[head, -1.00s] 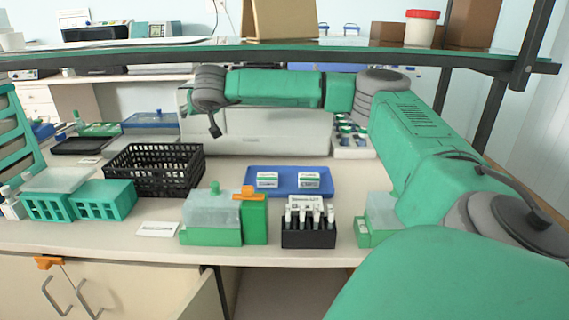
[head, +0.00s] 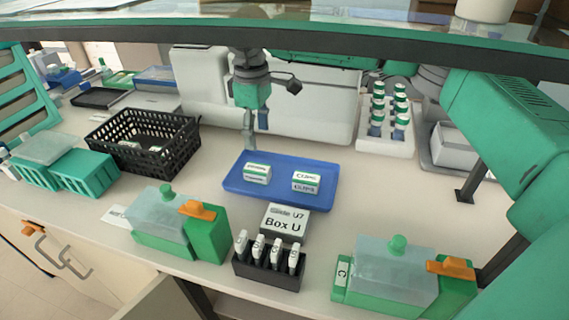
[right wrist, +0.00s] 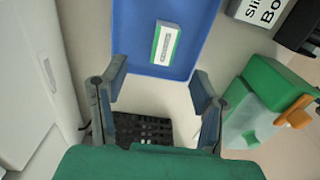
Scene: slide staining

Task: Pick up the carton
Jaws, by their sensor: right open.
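Two small white-and-green cartons lie on a blue tray (head: 280,203): a left carton (head: 257,174) and a right carton (head: 306,182). My right gripper (head: 255,132) points down, open and empty, just behind the tray's back left corner, apart from both cartons. In the right wrist view, one carton (right wrist: 165,43) lies on the blue tray (right wrist: 190,20) ahead of the spread fingers (right wrist: 158,85), with nothing between them. It appears to be the left one. My left gripper is not in view.
A black basket (head: 143,150) with small cartons stands left of the tray. A Box U block (head: 285,220), a black slide rack (head: 268,268) and green staining jars (head: 165,222) stand in front. A white vial rack (head: 385,140) stands behind right. A shelf (head: 300,30) crosses above.

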